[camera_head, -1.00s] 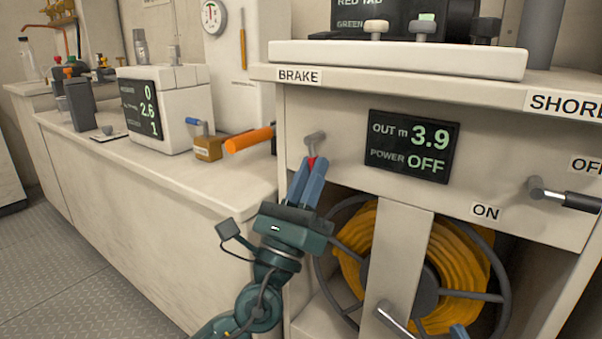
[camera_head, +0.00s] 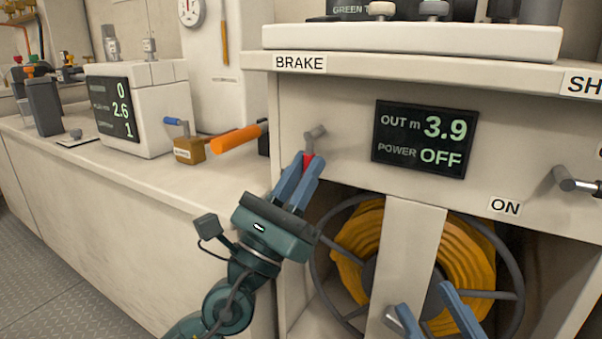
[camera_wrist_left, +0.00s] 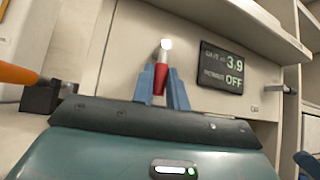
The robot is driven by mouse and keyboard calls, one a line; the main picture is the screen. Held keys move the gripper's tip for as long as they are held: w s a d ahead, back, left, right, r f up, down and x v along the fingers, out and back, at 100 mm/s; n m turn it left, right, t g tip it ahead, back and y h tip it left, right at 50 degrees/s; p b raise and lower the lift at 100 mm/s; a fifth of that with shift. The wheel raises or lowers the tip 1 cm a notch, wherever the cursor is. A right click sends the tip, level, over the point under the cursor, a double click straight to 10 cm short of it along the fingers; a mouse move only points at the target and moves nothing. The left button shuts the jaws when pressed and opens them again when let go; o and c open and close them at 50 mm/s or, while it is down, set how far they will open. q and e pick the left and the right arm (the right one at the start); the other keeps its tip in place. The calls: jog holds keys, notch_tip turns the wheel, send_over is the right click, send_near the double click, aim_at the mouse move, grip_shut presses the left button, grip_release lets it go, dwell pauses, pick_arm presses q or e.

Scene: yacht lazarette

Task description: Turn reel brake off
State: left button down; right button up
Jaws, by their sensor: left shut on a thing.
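The brake lever has a grey metal pivot (camera_head: 315,133) and a red grip (camera_head: 308,158), and sits on the cabinet front under the BRAKE label (camera_head: 300,63). The lever hangs downward from its pivot. My left gripper (camera_head: 303,170) is shut on the red grip from below. The left wrist view shows the red grip (camera_wrist_left: 158,80) between the blue fingers. The yellow hose reel (camera_head: 465,265) is in the opening below. The display (camera_head: 425,138) reads OUT m 3.9 and POWER OFF. My right gripper (camera_head: 432,310) is open at the bottom, in front of the reel.
An orange handle (camera_head: 236,139) sticks out just left of the lever. A small brass box with a blue-handled lever (camera_head: 188,148) and a white unit (camera_head: 150,105) stand on the left counter. Another lever (camera_head: 575,182) is at right, near the ON label (camera_head: 504,206).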

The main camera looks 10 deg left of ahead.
pick_arm(q)
jog(key=shift+f, duration=0.1)
jog(key=c, duration=1.4)
grip_release()
pick_arm(e)
jog(key=shift+w+f, duration=0.15)
jog(key=shift+f, duration=0.05)
